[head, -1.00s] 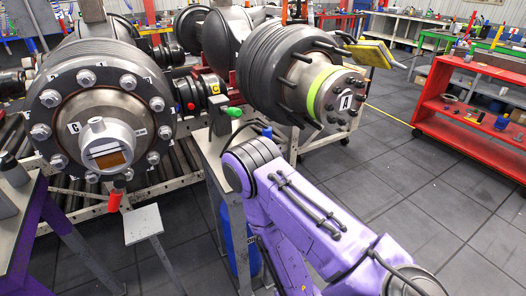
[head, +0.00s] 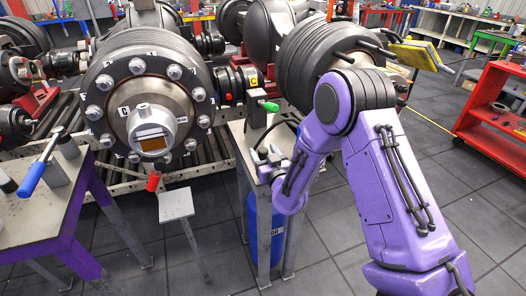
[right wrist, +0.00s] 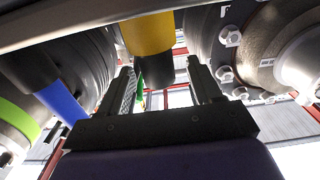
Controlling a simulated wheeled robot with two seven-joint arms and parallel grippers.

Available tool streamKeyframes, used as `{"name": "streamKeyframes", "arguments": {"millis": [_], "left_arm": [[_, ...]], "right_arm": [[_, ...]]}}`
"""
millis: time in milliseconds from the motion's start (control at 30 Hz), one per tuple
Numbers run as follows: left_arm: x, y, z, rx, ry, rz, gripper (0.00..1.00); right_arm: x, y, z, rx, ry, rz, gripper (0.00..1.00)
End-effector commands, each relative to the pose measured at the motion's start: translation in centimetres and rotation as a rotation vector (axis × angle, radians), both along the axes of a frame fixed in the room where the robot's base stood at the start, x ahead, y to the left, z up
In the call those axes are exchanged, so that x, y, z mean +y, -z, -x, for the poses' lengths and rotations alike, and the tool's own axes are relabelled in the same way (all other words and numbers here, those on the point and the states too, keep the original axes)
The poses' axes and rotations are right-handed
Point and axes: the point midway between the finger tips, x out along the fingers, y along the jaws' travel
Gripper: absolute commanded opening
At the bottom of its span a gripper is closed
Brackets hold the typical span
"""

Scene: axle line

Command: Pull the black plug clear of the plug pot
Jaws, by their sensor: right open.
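My right gripper (head: 268,154) reaches down over the small grey table, partly hidden by its own arm. In the right wrist view it is open, with one finger on each side of a black cylinder (right wrist: 155,72), which looks like the black plug. The plug adjoins a yellow cylinder (right wrist: 147,32), which looks like the plug pot; the wrist picture seems upside down, so the pot is lower. I cannot tell whether the fingers touch the plug. Plug and pot are not clear in the head view. My left gripper is out of view.
A large hub (head: 150,110) stands to the left. A blue handle (head: 31,180) sits on the left table. A red shelf cart (head: 490,110) stands far right.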

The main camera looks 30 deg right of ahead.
Motion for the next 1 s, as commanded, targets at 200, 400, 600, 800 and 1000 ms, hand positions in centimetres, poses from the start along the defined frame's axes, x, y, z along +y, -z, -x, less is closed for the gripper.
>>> {"name": "streamKeyframes", "arguments": {"millis": [200, 400, 600, 800, 1000], "left_arm": [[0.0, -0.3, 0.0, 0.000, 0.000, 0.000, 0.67], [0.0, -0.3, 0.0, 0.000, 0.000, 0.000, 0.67], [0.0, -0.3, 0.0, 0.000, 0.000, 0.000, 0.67], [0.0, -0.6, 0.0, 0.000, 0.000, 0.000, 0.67], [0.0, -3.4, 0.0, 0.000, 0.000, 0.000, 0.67]], "right_arm": [[-0.3, 0.1, -1.1, 0.001, 0.001, -0.001, 0.64], [-0.3, 0.1, -1.1, 0.001, 0.001, -0.001, 0.31], [-0.3, 0.1, -1.1, 0.001, 0.001, -0.002, 0.09], [-0.3, -0.3, -1.1, 0.001, 0.001, -0.001, 0.09], [-0.3, -3.6, -1.1, -0.001, 0.001, -0.002, 0.09]]}}
